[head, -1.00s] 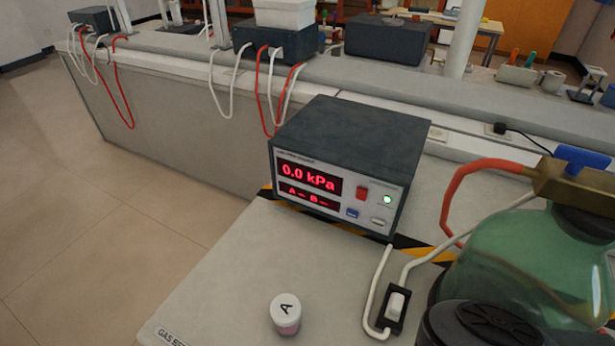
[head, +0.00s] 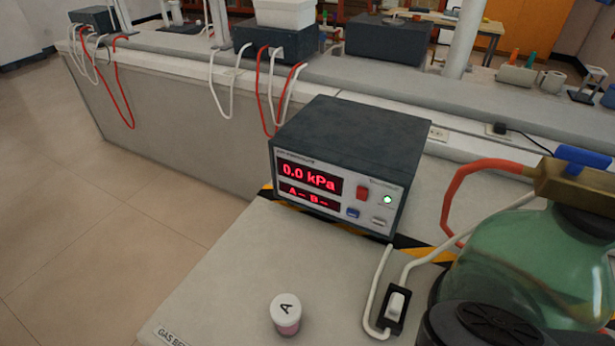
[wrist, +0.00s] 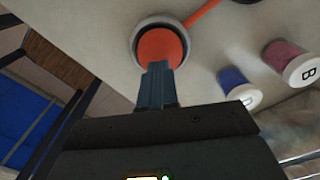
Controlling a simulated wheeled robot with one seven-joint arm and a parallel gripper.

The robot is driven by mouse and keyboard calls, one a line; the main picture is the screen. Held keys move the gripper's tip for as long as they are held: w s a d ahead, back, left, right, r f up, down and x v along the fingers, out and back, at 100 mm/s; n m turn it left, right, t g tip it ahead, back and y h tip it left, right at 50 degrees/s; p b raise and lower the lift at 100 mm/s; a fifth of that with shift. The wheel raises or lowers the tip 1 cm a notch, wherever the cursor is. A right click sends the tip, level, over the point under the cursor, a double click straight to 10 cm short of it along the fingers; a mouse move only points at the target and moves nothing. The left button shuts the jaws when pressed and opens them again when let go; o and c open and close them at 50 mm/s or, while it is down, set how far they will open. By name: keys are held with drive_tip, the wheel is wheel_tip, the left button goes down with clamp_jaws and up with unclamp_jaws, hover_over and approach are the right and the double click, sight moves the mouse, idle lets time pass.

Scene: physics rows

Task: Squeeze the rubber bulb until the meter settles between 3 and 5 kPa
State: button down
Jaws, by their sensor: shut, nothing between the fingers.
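The meter (head: 345,165) is a dark box at the centre of the head view. Its red display reads 0.0 kPa, with "A – B –" below, and a small green light is lit. The rubber bulb (wrist: 160,47) shows in the wrist view as an orange-red round shape in a pale ring, with a red tube leaving it. My gripper (wrist: 158,67) has its fingers shut together, and their tips overlap the lower edge of the bulb in the picture. Whether they touch it I cannot tell. Neither bulb nor gripper fingers are seen in the head view.
A vial marked A (head: 286,314) stands at the bench front. A white switch (head: 396,304) and a green glass bottle (head: 510,265) with an orange hose are to the right. The wrist view shows a vial marked B (wrist: 290,65) and a blue-sided vial (wrist: 238,88) near the bulb.

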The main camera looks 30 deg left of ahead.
drive_tip(key=shift+f+b, duration=1.3)
drive_tip(key=shift+f, duration=0.6)
drive_tip(key=shift+r, duration=0.1)
drive_tip(key=shift+r+p, duration=1.6)
drive_tip(key=shift+r, duration=0.1)
drive_tip(key=shift+f, duration=0.2)
drive_tip(key=shift+f+b, duration=1.2)
drive_tip(key=shift+f, duration=0.35)
drive_tip(key=shift+r, duration=0.15)
drive_tip(key=shift+r+p, duration=1.55)
drive_tip(key=shift+r, duration=0.1)
